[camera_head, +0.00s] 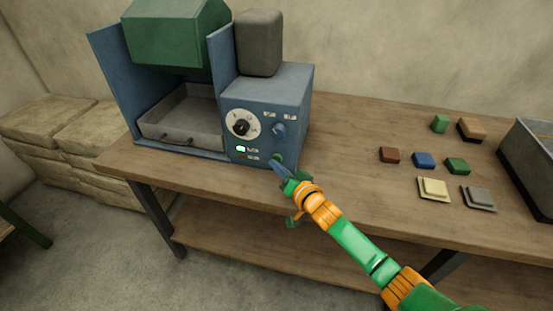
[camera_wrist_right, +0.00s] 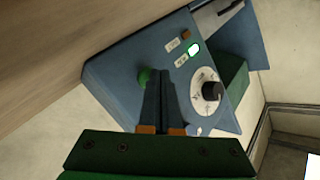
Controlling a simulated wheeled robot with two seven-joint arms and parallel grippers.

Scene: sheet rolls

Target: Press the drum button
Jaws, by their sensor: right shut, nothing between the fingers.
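A blue machine (camera_head: 266,93) stands on the wooden bench, with a control panel on its front. A round green button (camera_head: 277,158) sits at the panel's lower right; it also shows in the right wrist view (camera_wrist_right: 143,77). Its label is not readable, so I cannot tell for sure that it is the drum button. My right gripper (camera_head: 281,168) is shut and empty, its fingertips close to the green button. In the right wrist view the fingertips (camera_wrist_right: 165,78) appear just beside the button; I cannot tell whether they touch the panel. My left gripper is out of view.
The panel has a dial with a black knob (camera_head: 241,127), a blue knob (camera_head: 280,130) and a lit green lamp (camera_head: 240,149). A grey tray (camera_head: 185,130) sits under the green drum housing (camera_head: 172,35). Several small blocks and a grey bin (camera_head: 528,150) are at right.

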